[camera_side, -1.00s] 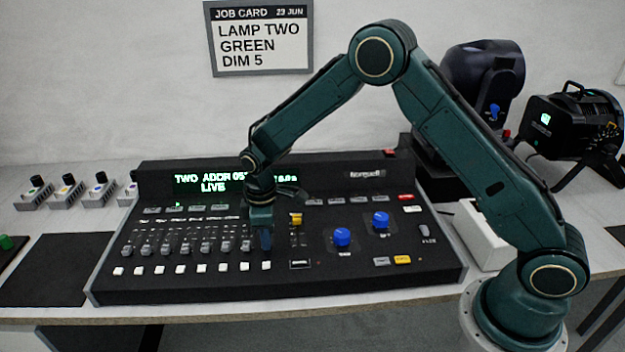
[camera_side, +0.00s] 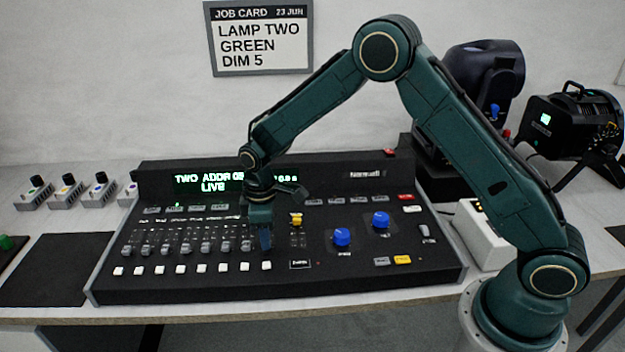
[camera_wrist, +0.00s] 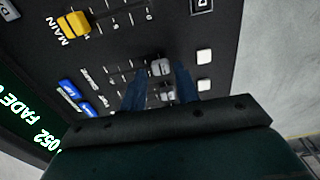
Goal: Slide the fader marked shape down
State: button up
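The lighting desk (camera_side: 330,275) has a row of grey faders on its left half. My gripper (camera_side: 265,240) points down over the right end of that row. In the wrist view its two blue fingers (camera_wrist: 162,85) stand apart, with a grey fader cap (camera_wrist: 161,67) between their tips. A gap seems to show beside the cap, and I cannot tell if either finger touches it. Another grey cap (camera_wrist: 166,92) shows between the fingers, nearer the palm.
A yellow fader (camera_side: 296,219), marked MAIN in the wrist view, stands just right of my gripper. Blue knobs (camera_side: 342,237) are further right. White buttons (camera_side: 266,266) line the front. The desk's display (camera_side: 208,183) reads TWO ADDR and LIVE. A job card (camera_side: 262,45) hangs behind.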

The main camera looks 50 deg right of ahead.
jog(key=shift+r, duration=2.5)
jog(key=shift+r, duration=0.1)
jog(key=shift+s+d+r, duration=0.1)
jog(key=shift+r, duration=0.15)
jog(key=s+d+r+m+t, duration=0.1)
jog(key=s+d+r+m, duration=0.15)
jog(key=s+r, duration=0.55)
jog(key=s+d+r+m+t, duration=0.2)
jog(key=s+d+r, duration=0.25)
jog(key=r, duration=0.55)
jog(key=s+d+r+m+t, duration=0.1)
jog(key=s+m, duration=0.1)
jog(key=s, duration=0.7)
jog(key=s+d+r+m+t, duration=0.1)
jog(key=s+m, duration=0.1)
jog(key=s, duration=0.8)
jog(key=shift+d+t, duration=0.25)
jog(key=shift+t, duration=0.05)
jog(key=shift+o, duration=0.2)
jog(key=shift+m, duration=0.25)
